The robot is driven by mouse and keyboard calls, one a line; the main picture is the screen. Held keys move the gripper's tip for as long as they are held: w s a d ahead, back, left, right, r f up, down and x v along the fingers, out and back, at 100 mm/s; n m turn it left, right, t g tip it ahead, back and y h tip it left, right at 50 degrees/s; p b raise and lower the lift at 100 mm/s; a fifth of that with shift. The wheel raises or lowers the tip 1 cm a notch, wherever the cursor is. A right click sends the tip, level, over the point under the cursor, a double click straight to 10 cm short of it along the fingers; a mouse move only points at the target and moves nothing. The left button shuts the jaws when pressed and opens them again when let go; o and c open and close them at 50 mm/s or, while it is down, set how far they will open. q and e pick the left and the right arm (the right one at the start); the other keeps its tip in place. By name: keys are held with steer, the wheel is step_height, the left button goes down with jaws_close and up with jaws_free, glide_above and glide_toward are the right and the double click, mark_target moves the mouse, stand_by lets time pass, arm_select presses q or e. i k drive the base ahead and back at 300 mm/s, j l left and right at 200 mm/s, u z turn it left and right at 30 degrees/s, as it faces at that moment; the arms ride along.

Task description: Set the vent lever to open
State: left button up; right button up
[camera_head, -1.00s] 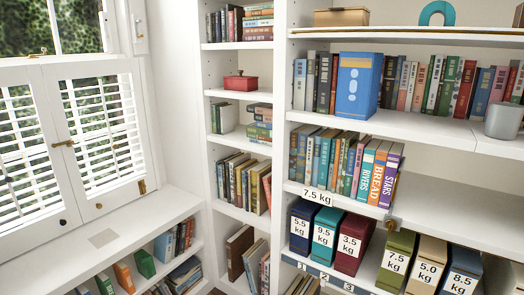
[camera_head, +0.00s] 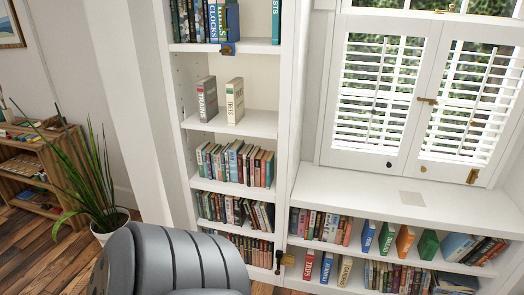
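I cannot tell for sure which part is the vent lever. A small brass fitting with a dark knob (camera_head: 282,262) sits low at the corner where the bookcase meets the window bench, at the bottom of the view. A brass latch (camera_head: 427,100) lies across the join of the two white window shutters (camera_head: 402,155). Another small brass piece (camera_head: 227,49) is on an upper shelf edge of the bookcase. Neither of my grippers is in view; a dark grey ribbed part, likely of my own arm, fills the bottom left.
A white bookcase (camera_head: 243,124) with several books stands in the middle. At left are a potted plant (camera_head: 92,185), a low wooden shelf (camera_head: 40,165) and open plank floor (camera_head: 50,262).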

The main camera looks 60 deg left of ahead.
mark_target(279, 253)
steer(key=u, duration=1.85)
